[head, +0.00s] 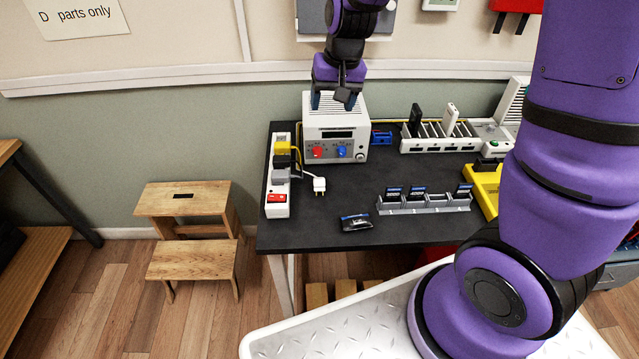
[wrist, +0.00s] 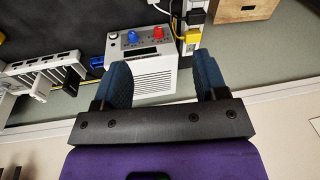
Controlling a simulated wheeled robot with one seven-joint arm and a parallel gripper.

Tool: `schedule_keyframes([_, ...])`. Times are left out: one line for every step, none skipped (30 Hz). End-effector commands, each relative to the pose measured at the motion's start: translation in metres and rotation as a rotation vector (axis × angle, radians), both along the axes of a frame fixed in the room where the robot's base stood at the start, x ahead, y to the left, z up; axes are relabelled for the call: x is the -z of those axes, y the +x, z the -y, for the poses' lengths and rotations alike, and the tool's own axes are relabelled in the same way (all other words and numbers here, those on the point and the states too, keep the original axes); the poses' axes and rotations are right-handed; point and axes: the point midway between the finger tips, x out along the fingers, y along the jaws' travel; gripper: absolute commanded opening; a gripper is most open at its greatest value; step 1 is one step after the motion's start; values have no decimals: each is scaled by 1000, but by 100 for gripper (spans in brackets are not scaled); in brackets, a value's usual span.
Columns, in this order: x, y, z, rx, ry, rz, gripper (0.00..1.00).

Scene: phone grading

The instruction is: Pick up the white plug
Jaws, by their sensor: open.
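The white plug (head: 319,185) lies on the dark tabletop (head: 385,176) in the head view, just right of the white power strip (head: 278,208), with a thin white cord running to the strip. I cannot make the plug out in the wrist view. My gripper (head: 335,101) is open and empty, above the white power supply box at the back of the table, behind and above the plug. In the wrist view my gripper's two blue-padded fingers (wrist: 163,79) are apart, with the power supply box (wrist: 153,80) showing beyond them.
The power strip carries yellow, black and grey plugs and a red switch. A grey rack (head: 424,205) with several dark modules and a small black device (head: 355,222) stand at the front. A white slotted rack (head: 440,142) stands at the back right. A wooden step stool (head: 190,262) is left of the table.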

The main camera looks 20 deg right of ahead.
Motion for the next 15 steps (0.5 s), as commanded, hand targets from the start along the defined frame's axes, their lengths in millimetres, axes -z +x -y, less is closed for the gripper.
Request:
schedule_keyframes([20,8,-4,10,-6,-23,66])
schedule_keyframes([31,12,-6,15,-10,-34,66])
schedule_keyframes([45,17,-8,23,-15,-45,66])
schedule_keyframes([56,21,-9,29,-19,-55,66])
schedule_keyframes([67,25,-10,37,-24,-63,66])
schedule_keyframes([82,29,-12,45,-31,-75,66])
schedule_keyframes([93,31,-14,51,-36,-84,66])
schedule_keyframes([103,34,-15,57,-42,-91,66])
schedule_keyframes([117,37,-16,65,-50,-100,66])
schedule_keyframes([127,38,-17,70,-56,-108,66])
schedule_keyframes([137,40,-18,76,-61,-113,66])
schedule_keyframes([148,41,-18,81,-68,-121,66])
schedule_keyframes([156,42,-19,85,-74,-126,66])
schedule_keyframes([164,43,-19,89,-79,-130,66])
schedule_keyframes([172,44,-19,94,-84,-135,66])
